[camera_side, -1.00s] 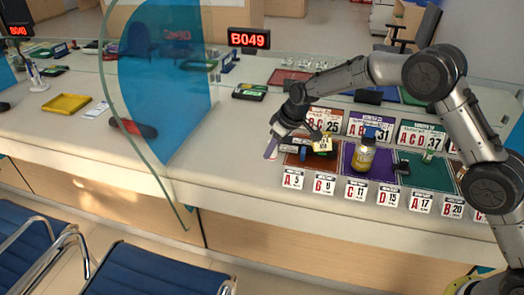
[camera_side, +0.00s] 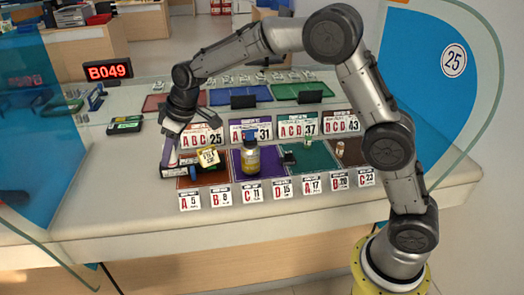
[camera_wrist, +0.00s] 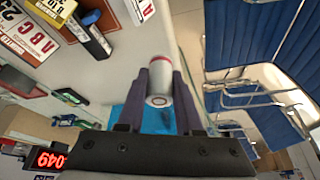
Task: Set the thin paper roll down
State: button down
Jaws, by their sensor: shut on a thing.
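In the side view my gripper (camera_side: 170,152) points down at the left edge of the reddish-brown mat (camera_side: 213,180). The roll is hard to pick out there, and I cannot tell whether it touches the counter.
A black, blue-ended item (camera_side: 181,171) lies close beside my gripper. A yellow-labelled box (camera_side: 208,157) and a bottle (camera_side: 250,160) stand to the right. Number cards (camera_side: 190,198) line the front. Bare counter (camera_side: 125,190) lies to the left.

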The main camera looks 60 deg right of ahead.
notch_tip(320, 180, up, 4)
jog(key=shift+f, duration=0.15)
jog(key=s+d+m+h, duration=0.15)
jog(key=s+d, duration=0.25)
jog(key=d, duration=0.8)
jog(key=s+d+m, duration=0.3)
jog(key=s+d, duration=0.1)
jog(key=d, duration=0.8)
jog(key=s+d+m+h, duration=0.1)
jog(key=s+d+m, duration=0.3)
jog(key=d, duration=0.8)
notch_tip(320, 180, down, 11)
jog(key=n, duration=0.2)
jog(key=shift+m, duration=0.25)
jog(key=w+d+f, duration=0.2)
jog(key=w+f, duration=0.1)
jog(key=w+d+f, duration=0.2)
jog(key=w+f, duration=0.1)
jog(key=w, duration=0.1)
jog(key=w+d+f, duration=0.2)
jog(key=w, duration=0.1)
jog(key=shift+w+f, duration=0.4)
jog(key=shift+w+d+f, duration=0.2)
jog(key=shift+w+f, duration=0.15)
jog(key=shift+f, duration=1.75)
jog(key=shift+f, duration=0.1)
